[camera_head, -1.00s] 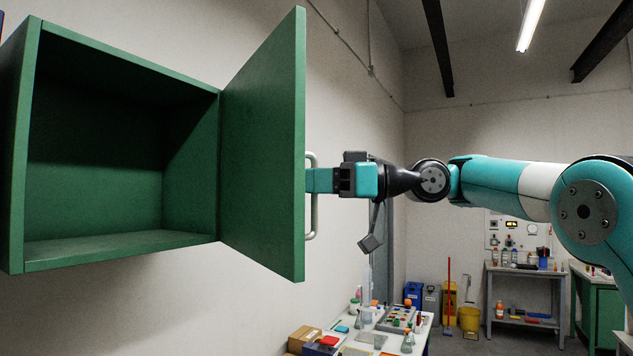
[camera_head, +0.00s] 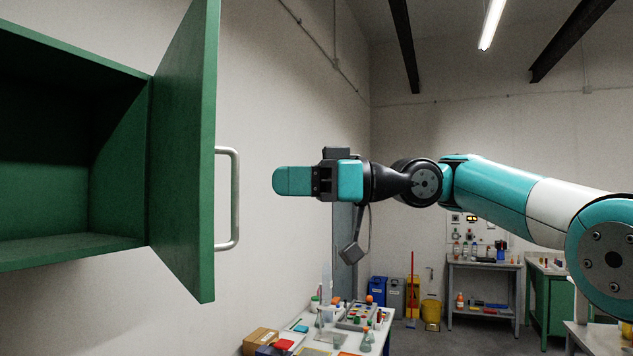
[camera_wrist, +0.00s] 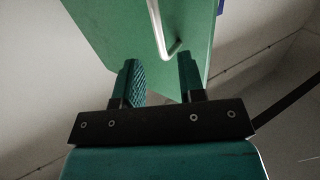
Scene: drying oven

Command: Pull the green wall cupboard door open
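The green wall cupboard (camera_head: 120,165) is at the left in the head view, its dark inside showing empty. Its green door (camera_head: 182,150) stands wide open, swung out from the wall. The grey bar handle (camera_head: 235,195) is on the door's outer face; it also shows in the wrist view (camera_wrist: 157,25). My gripper (camera_head: 276,181) is to the right of the handle, with a clear gap between them. In the wrist view, my gripper's two fingers (camera_wrist: 160,72) are apart with nothing between them, and the handle lies beyond their tips.
A bench (camera_head: 340,340) with lab ware and boxes stands below. Bins, a yellow bucket (camera_head: 431,312) and a shelf table (camera_head: 485,268) are at the back. Free air surrounds my gripper on the side away from the door.

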